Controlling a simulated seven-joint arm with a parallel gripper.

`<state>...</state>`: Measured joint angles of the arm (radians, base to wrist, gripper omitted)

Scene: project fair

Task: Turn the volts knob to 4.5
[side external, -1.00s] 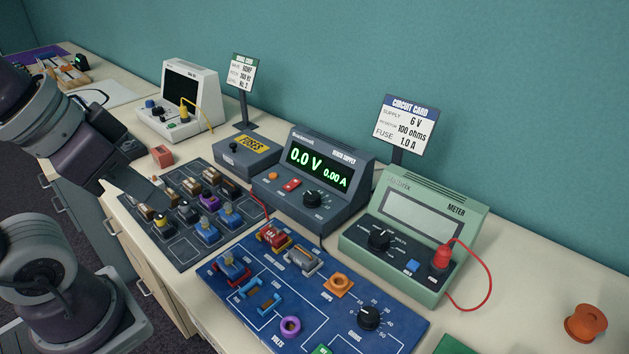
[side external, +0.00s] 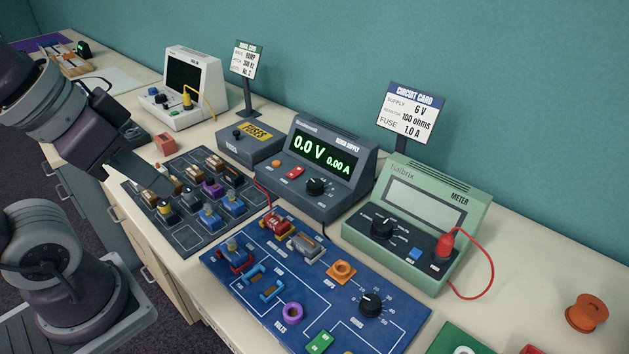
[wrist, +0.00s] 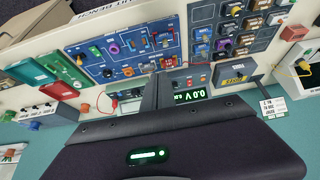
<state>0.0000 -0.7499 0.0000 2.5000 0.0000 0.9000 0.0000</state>
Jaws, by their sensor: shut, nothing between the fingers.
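The grey bench supply (side external: 348,166) stands at the back of the bench. Its green display (side external: 320,153) reads 0.0 V and 0.00 A; the display also shows upside down in the wrist view (wrist: 190,96). A black round knob (side external: 316,187) sits on its sloped front, right of a red switch; its scale is too small to read. My gripper (side external: 173,185) is over the dark parts board, left of the supply and apart from the knob. Its shut, empty fingers show in the wrist view (wrist: 159,76), partly covering the supply's front.
The green meter (side external: 415,225) has its own black knob and a red plug with a looping lead. The blue circuit board (side external: 240,300) lies in front, with another black knob (side external: 371,304).

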